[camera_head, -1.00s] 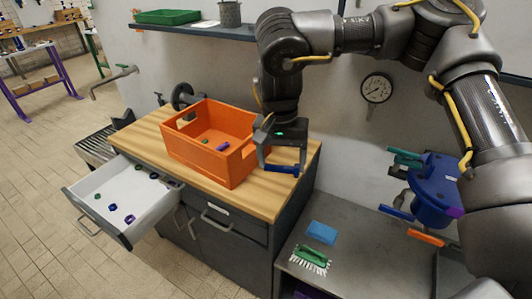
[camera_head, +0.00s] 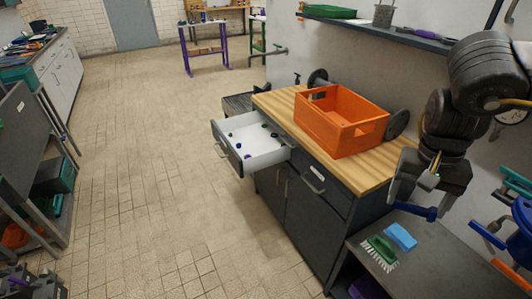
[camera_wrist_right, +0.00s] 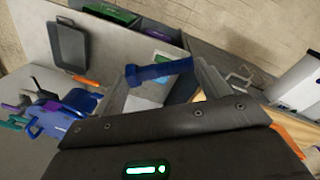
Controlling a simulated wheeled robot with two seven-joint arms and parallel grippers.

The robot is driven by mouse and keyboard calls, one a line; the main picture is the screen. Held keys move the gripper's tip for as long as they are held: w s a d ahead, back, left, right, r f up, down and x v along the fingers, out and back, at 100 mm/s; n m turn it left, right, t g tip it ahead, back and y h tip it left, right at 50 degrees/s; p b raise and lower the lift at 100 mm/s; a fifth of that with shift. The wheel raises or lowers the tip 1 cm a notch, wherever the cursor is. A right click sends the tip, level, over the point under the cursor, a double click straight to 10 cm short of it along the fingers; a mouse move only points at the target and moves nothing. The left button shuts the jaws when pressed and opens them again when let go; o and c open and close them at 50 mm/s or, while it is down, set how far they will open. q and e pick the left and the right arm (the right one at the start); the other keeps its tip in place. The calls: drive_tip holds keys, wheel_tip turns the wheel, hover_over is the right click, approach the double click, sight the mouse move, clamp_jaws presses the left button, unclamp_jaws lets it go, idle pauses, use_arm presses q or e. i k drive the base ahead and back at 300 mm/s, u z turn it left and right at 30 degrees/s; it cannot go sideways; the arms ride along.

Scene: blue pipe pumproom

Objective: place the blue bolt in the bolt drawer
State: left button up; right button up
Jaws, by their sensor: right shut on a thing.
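My right gripper (camera_head: 412,199) is shut on the blue bolt (camera_head: 428,212), which lies crosswise between its fingers. The bolt also shows in the wrist view (camera_wrist_right: 160,71), its head towards the left finger. The gripper is well to the right of the drawer. My left gripper is not in view.
An orange crate (camera_head: 340,128) stands on the wooden counter (camera_head: 372,172), between drawer and gripper. A blue sponge (camera_head: 400,236) and a green brush (camera_head: 382,252) lie on the metal table. A shelf (camera_head: 400,33) runs above. The tiled floor (camera_head: 150,180) before the drawer is open.

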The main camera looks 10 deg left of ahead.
sight(253, 147)
drive_tip(key=u, duration=0.4)
drive_tip(key=i, duration=0.4)
drive_tip(key=u, duration=0.9)
drive_tip(key=i, duration=1.05)
drive_tip(key=u, duration=0.05)
